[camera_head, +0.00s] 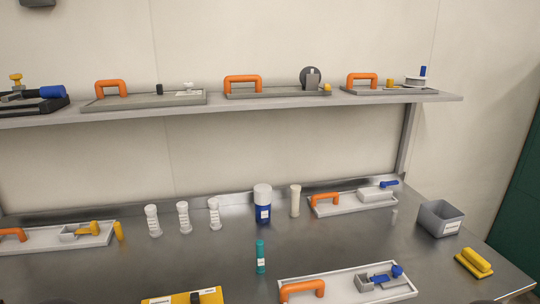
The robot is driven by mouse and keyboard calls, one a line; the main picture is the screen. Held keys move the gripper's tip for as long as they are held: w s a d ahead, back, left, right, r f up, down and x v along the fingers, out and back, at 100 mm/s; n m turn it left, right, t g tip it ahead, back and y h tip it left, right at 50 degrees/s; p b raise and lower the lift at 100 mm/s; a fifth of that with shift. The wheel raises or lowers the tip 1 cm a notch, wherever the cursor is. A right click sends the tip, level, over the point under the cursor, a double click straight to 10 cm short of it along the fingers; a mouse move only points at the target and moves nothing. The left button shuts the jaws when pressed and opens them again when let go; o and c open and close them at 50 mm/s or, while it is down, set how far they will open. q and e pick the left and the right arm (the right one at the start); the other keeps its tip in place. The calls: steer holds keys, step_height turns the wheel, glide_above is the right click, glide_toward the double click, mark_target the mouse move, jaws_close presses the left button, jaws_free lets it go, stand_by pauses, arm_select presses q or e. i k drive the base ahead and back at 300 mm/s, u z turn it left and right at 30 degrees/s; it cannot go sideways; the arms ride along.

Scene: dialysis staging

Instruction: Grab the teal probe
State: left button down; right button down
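The teal probe (260,256) is a small upright teal cylinder with a white label. It stands on the steel table (205,262), front of centre, with nothing touching it. A blue bottle with a white cap (263,204) stands behind it.
A white tray with an orange handle (340,289) lies right of the probe, and a yellow item (184,297) lies front left. Several white containers (184,218) stand behind. A grey bin (440,218) and yellow block (473,263) are right. A shelf (225,104) hangs above.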

mark_target(261, 269)
steer(key=z, duration=1.45)
steer(key=i, duration=0.15)
steer(key=u, duration=2.95)
steer(key=i, duration=0.15)
steer(key=u, duration=1.25)
steer(key=k, duration=1.7)
steer(key=z, duration=0.8)
steer(key=i, duration=0.75)
steer(key=z, duration=0.15)
